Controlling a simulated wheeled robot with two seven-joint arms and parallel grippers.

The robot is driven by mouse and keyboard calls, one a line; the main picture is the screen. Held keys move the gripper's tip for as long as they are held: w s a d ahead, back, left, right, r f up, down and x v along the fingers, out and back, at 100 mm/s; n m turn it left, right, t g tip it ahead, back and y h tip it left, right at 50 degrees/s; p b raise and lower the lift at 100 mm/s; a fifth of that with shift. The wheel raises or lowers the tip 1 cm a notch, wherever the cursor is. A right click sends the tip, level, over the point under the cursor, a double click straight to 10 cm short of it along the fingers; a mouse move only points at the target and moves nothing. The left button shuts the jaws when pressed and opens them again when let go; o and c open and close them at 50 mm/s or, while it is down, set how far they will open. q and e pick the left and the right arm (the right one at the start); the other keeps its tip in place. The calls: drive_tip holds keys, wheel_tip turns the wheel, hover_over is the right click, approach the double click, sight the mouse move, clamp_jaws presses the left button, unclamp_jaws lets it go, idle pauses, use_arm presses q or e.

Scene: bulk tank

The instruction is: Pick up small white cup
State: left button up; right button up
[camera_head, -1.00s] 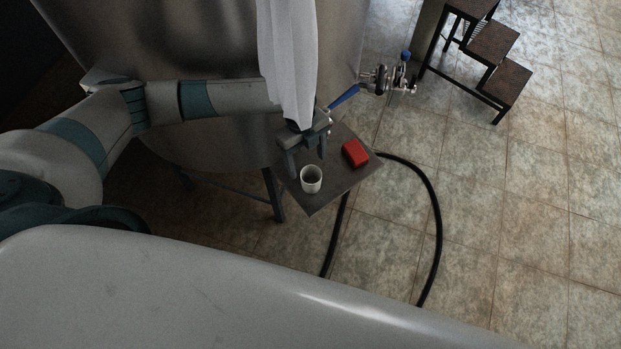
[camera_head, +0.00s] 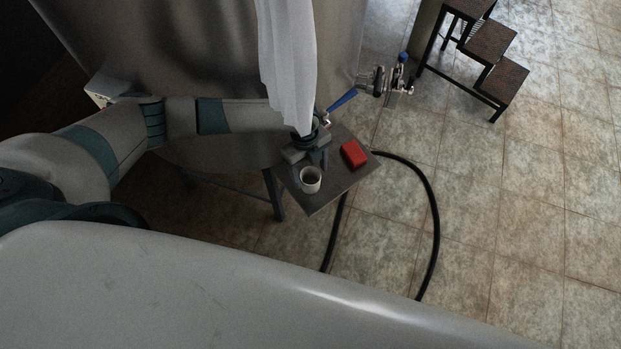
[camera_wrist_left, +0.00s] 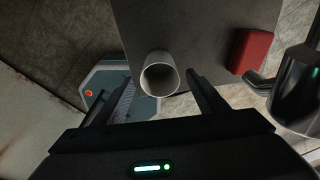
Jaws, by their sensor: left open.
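The small white cup (camera_head: 310,181) stands upright on a small dark table (camera_head: 318,206), near its front left part. In the left wrist view the cup (camera_wrist_left: 159,75) shows its open rim, between and just ahead of my two fingers. My left gripper (camera_head: 308,171) is open right at the cup, with a finger to either side. In the left wrist view the gripper (camera_wrist_left: 155,95) holds nothing, and a gap shows between the right finger and the cup. I cannot tell whether the left finger touches it. My right gripper is not in view.
A red block (camera_head: 354,153) lies on the table, right of the cup. A white cloth (camera_head: 288,65) hangs just behind my gripper. A blue-handled valve (camera_head: 375,82) on the steel tank (camera_head: 190,45) is behind the table. A black hose (camera_head: 437,220) curves over the floor.

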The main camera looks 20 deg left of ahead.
sight(310, 177)
use_arm(q)
drive_tip(key=shift+d+f, duration=0.15)
drive_tip(key=shift+f, duration=1.05)
drive_tip(key=shift+s, duration=0.1)
drive_tip(key=shift+c, duration=0.2)
drive_tip(key=c, duration=1.1)
